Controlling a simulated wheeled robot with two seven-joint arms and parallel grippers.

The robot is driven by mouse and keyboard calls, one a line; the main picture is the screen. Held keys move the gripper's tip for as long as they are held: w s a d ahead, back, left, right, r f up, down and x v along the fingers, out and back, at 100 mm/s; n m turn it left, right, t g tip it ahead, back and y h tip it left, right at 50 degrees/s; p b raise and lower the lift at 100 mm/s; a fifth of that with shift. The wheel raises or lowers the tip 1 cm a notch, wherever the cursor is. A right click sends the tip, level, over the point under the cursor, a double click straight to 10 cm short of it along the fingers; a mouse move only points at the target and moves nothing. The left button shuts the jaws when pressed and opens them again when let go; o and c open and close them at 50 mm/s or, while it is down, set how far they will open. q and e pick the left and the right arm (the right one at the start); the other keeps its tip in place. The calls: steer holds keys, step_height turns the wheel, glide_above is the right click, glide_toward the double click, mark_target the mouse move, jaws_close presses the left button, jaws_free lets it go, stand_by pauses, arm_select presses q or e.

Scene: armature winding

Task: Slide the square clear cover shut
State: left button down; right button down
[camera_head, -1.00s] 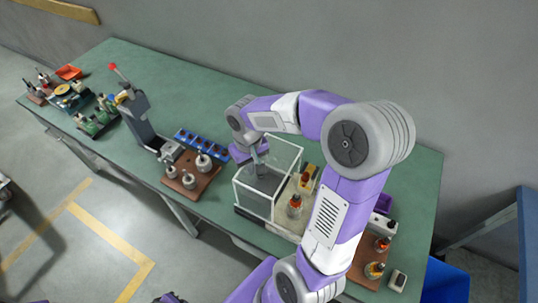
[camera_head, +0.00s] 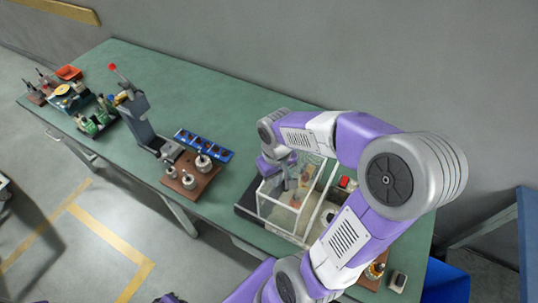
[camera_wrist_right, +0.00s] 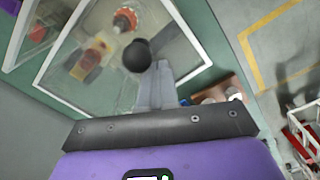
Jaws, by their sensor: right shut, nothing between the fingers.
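The square clear cover (camera_head: 275,212) is a see-through box with white edges, standing at the front of the bench. Parts with orange tops show inside it. In the right wrist view its white-edged clear pane (camera_wrist_right: 105,85) fills the upper left, with a round black knob (camera_wrist_right: 137,56) in front of it. My right gripper (camera_head: 291,183) is at the cover, its fingers shut and empty. In the right wrist view the shut fingers (camera_wrist_right: 156,85) are beside the knob; I cannot tell if they touch it. My left gripper is not in view.
A brown block with metal pieces (camera_head: 188,184) and a blue divided tray (camera_head: 204,145) are left of the cover. A grey press with a red-tipped lever (camera_head: 140,115) stands further left. The bench behind is clear.

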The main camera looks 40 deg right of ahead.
steer(key=shift+s+d, duration=0.2)
steer(key=shift+s, duration=0.5)
steer(key=shift+s+d, duration=0.2)
steer(key=shift+s, duration=0.45)
steer(key=shift+w+a+r+p, duration=0.1)
steer(key=shift+w+r+p, duration=0.1)
steer(key=shift+r+p, duration=1.45)
steer(key=r+p, duration=0.1)
steer(key=r, duration=0.1)
steer(key=w+r+p, duration=0.1)
steer(key=r+p, duration=0.1)
steer(key=shift+w+a+r, duration=0.1)
steer(key=shift+a, duration=0.05)
